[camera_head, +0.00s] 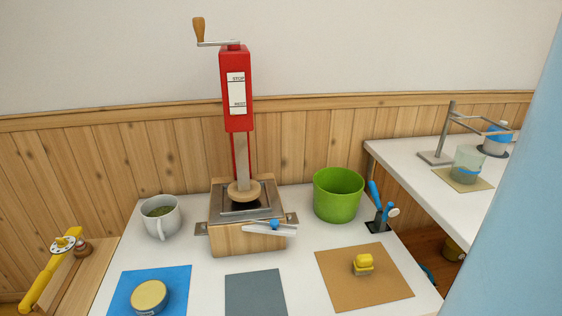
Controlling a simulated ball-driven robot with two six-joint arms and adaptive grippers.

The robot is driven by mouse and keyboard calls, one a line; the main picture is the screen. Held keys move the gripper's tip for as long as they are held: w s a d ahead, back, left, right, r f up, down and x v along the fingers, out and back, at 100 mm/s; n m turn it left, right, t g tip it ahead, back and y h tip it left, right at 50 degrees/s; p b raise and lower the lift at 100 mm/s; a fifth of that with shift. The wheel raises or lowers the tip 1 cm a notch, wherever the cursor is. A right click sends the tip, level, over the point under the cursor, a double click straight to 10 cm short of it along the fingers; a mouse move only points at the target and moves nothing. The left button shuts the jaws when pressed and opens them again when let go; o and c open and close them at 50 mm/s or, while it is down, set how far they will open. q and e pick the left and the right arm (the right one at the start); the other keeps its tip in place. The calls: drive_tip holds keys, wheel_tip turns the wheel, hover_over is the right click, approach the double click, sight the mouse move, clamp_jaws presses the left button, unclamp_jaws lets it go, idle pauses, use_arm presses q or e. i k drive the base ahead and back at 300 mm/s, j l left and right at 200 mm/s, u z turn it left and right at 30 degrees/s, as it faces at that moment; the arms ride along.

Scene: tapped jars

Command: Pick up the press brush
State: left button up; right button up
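No press brush can be named for certain. A blue-handled tool (375,194) stands tilted in a small dark holder (377,229) at the table's right side, beside the green bin; it may be the brush, but its lower end is hidden. A second small blue and white piece (392,212) sticks out of the same holder. A small yellow object (363,264) rests on the tan mat (335,288); its kind is unclear. The red press (237,95) with a crank stands on a wooden base (235,240) at the back. Neither gripper shows in this view.
A green bin (338,197) stands right of the press, a grey mug (161,217) left. A round yellow-lidded jar (149,297) sits on the blue mat (178,279). The grey mat (255,294) is empty. A side table (420,184) is at right; a large pale blue shape blocks the right edge.

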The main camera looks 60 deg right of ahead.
sight(363, 265)
drive_tip(key=z, duration=2.4)
drive_tip(key=i+l+u, duration=0.25)
drive_tip(key=l, duration=0.4)
drive_tip(key=l+u, duration=0.25)
drive_tip(key=l, duration=0.35)
